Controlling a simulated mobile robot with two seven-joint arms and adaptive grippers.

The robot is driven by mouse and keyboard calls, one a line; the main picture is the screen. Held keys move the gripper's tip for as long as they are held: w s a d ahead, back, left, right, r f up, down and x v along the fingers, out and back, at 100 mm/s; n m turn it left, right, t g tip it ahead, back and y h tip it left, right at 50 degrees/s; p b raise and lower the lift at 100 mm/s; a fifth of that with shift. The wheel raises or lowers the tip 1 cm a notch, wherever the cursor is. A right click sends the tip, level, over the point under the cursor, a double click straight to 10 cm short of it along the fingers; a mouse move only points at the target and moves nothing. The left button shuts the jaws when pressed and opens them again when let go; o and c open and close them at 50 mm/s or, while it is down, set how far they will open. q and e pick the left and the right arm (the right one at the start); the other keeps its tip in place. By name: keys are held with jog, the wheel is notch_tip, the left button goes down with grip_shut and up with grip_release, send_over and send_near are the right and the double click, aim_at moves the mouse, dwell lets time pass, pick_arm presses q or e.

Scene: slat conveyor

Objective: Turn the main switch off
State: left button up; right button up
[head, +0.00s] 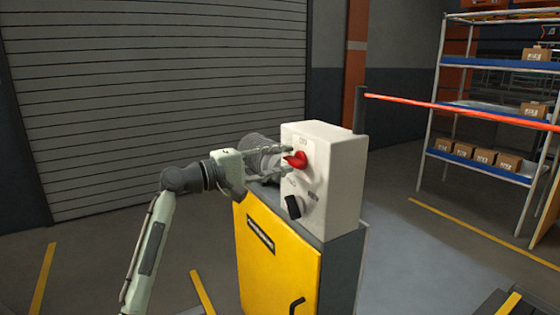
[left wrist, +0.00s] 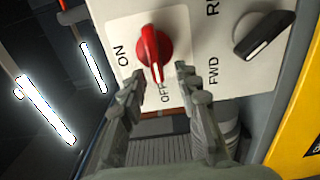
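The main switch is a red rotary knob (head: 298,160) on the front of a pale control box (head: 345,180). In the left wrist view its handle (left wrist: 152,48) points down the picture, toward the OFF label; the ON label is to its left. My left gripper (head: 289,161) is in front of the knob. In the left wrist view its fingertips (left wrist: 160,73) are apart, one on each side of the handle's tip, with a visible gap on both sides. I see no clear contact. My right gripper is in neither view.
A black selector knob (head: 293,207), marked FWD in the wrist view, sits below the red one. The box stands on a yellow-doored cabinet (head: 270,255). A red barrier bar (head: 450,106) extends right behind it, before a shelf rack (head: 485,115) with cartons. A shutter (head: 150,90) stands behind.

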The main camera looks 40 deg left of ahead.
pick_arm(q)
jog(key=v, duration=1.2)
